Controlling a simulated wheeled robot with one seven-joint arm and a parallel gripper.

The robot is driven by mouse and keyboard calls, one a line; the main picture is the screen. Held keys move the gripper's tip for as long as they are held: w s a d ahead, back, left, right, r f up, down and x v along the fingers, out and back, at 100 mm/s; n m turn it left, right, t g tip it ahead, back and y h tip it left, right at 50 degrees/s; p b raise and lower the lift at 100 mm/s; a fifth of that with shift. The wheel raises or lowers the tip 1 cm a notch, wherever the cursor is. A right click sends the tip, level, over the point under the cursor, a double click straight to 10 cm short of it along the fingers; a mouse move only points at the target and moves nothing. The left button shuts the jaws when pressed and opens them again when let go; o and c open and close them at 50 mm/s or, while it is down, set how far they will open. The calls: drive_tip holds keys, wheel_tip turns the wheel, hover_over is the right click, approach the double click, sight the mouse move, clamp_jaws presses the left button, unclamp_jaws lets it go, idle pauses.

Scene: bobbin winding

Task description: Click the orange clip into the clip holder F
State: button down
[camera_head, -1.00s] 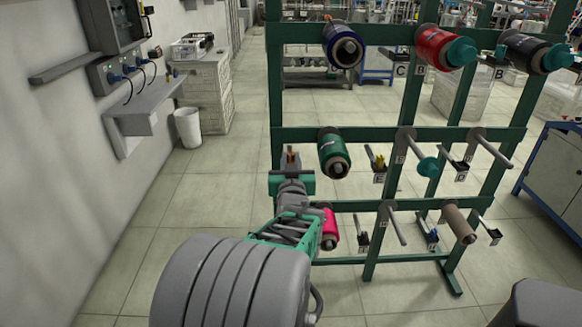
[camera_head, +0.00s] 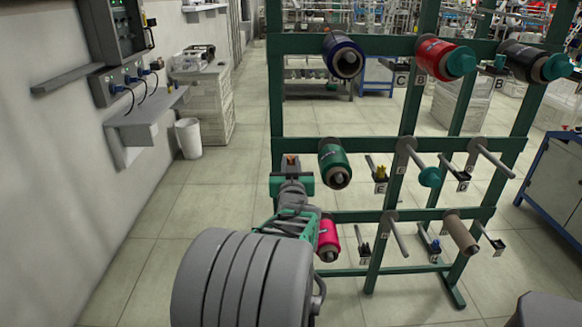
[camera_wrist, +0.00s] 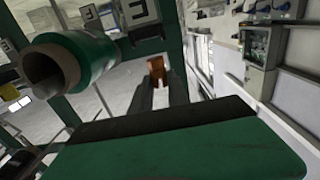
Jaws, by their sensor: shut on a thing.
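The orange clip (camera_head: 291,160) is small and upright between the fingertips of my gripper (camera_head: 291,168). In the wrist view the clip (camera_wrist: 157,68) shows between the two dark fingers of my gripper (camera_wrist: 160,88), which are shut on it. My gripper is at the left edge of the green rack, left of the green spool (camera_head: 334,165). Small black clip holders with letter plates sit on the rack, one with a yellow clip (camera_head: 380,173) and one with a blue clip (camera_head: 433,247).
The green rack (camera_head: 278,110) carries several spools, among them a pink one (camera_head: 328,240) below my gripper. Bare grey pegs (camera_head: 398,238) stick out towards me. In the wrist view the green spool (camera_wrist: 75,65) is close at the left.

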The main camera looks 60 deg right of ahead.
drive_tip(key=shift+f+b, duration=1.7)
drive_tip(key=shift+b, duration=0.25)
drive_tip(key=c, duration=1.2)
unclamp_jaws()
drive_tip(key=v, duration=0.8)
